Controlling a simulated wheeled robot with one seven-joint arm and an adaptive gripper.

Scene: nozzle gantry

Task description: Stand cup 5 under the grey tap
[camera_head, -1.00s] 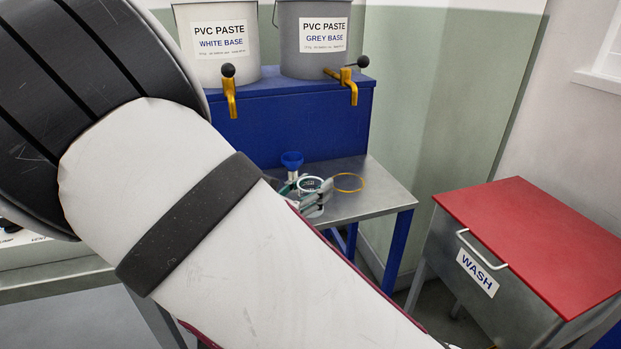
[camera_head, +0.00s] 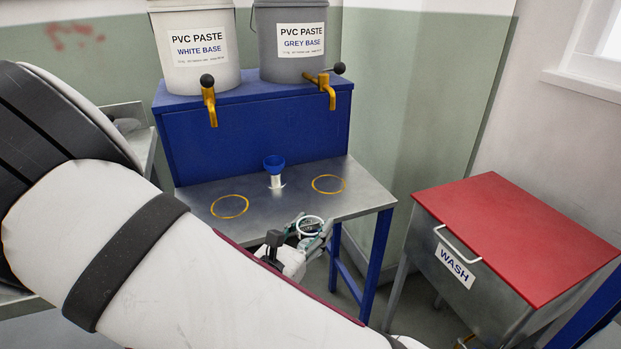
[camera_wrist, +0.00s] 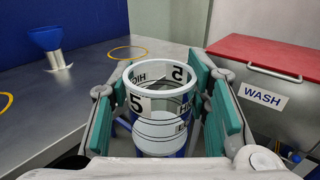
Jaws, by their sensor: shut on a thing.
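Cup 5 (camera_wrist: 150,97) is a clear cup with a white rim and labels reading 5, upright between the green pads of my gripper (camera_wrist: 165,100), which is shut on it. In the head view my gripper (camera_head: 302,236) holds cup 5 (camera_head: 309,222) at the near edge of the metal stand. The grey tap (camera_head: 326,88) is a brass spout with a black knob on the grey pail (camera_head: 286,65). Below it a yellow ring (camera_head: 328,176) is marked on the stand top, empty. The ring also shows in the wrist view (camera_wrist: 127,47), beyond the cup.
A blue funnel-like holder (camera_head: 274,168) stands between the rings. The white pail's tap (camera_head: 209,98) is above the left yellow ring (camera_head: 230,196). The stand top (camera_head: 290,203) is otherwise clear. A red-lidded wash bin (camera_head: 515,235) stands to the right.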

